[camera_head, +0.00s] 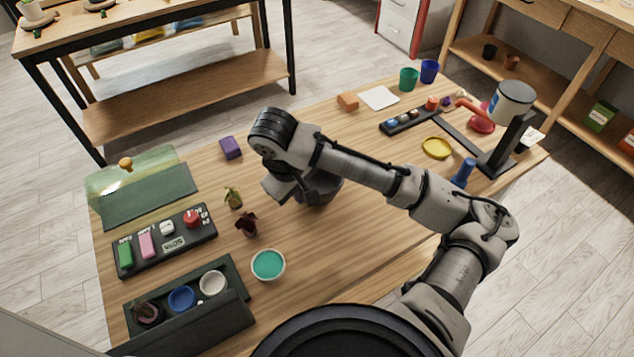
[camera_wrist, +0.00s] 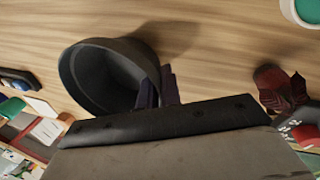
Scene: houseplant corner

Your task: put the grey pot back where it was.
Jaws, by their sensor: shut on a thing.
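The grey pot (camera_head: 322,190) is dark and empty inside as far as I see. In the head view it is under my forearm, partly hidden by it, near the middle of the table. In the wrist view the pot (camera_wrist: 97,78) shows its open mouth, at a slant to the camera. My gripper (camera_wrist: 160,88) is shut on the pot's side wall near its rim. In the head view the fingers are mostly hidden behind the wrist. I cannot tell whether the pot touches the wooden table (camera_head: 345,235).
A dark red plant (camera_head: 248,224), a green plant (camera_head: 233,197), a teal-filled dish (camera_head: 268,265) and a purple block (camera_head: 230,148) stand left of my gripper. A dark tray with small pots (camera_head: 235,308) is at the front left. A black stand (camera_head: 507,145) is at the right.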

